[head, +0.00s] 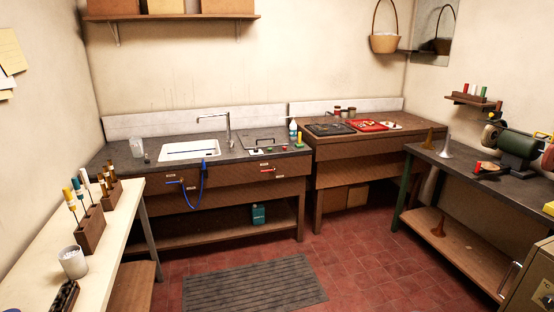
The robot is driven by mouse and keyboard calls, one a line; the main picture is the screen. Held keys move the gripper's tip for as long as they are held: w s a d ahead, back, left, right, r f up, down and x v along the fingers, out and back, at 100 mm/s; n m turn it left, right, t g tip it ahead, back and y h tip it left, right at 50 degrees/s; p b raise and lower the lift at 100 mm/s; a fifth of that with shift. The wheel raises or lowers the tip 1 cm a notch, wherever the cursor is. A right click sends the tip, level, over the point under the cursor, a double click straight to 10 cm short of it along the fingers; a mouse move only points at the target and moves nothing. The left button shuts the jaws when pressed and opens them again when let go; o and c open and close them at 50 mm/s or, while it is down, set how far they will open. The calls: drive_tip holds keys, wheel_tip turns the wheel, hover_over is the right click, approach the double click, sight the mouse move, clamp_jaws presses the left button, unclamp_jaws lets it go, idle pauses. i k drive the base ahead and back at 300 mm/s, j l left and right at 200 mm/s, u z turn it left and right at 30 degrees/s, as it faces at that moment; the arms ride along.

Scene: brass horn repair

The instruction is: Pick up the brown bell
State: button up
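Several flared, bell-like shapes with upright stems show on the right side. A brownish-gold one (428,139) stands at the left end of the dark right bench's top (465,172). A pale silvery one (446,147) stands close beside it, to its right. An orange-brown one (438,230) stands on the lower wooden shelf (462,250) of the same bench. I cannot tell for certain which of the two brown ones is the brown bell. My gripper is not in view.
A bench grinder (518,146) is on the right bench. A sink counter (265,151) and a wooden bench (340,145) line the back wall. A pale bench (70,285) is at left. The red tiled floor (360,265) is open, with a grey mat (255,283) on it.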

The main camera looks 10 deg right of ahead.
sight(438, 231)
drive_tip(key=i+l+z, duration=0.15)
drive_tip(key=i+z, duration=0.2)
drive_tip(key=i, duration=0.15)
drive_tip(key=i+z, duration=0.35)
drive_tip(key=i, duration=0.2)
drive_tip(key=i+j+z, duration=0.1)
drive_tip(key=i+z, duration=0.3)
drive_tip(key=i+j+z, duration=0.35)
drive_tip(key=i, duration=0.25)
drive_tip(key=i+l, duration=0.25)
drive_tip(key=i, duration=0.15)
drive_tip(key=i+l+z, duration=0.15)
drive_tip(key=i, duration=0.2)
drive_tip(key=i+l, duration=0.25)
drive_tip(key=i, duration=0.15)
drive_tip(key=i+l+z, duration=0.15)
drive_tip(key=i, duration=0.25)
drive_tip(key=i+l+u, duration=0.1)
drive_tip(key=i+l, duration=0.25)
drive_tip(key=l, duration=0.1)
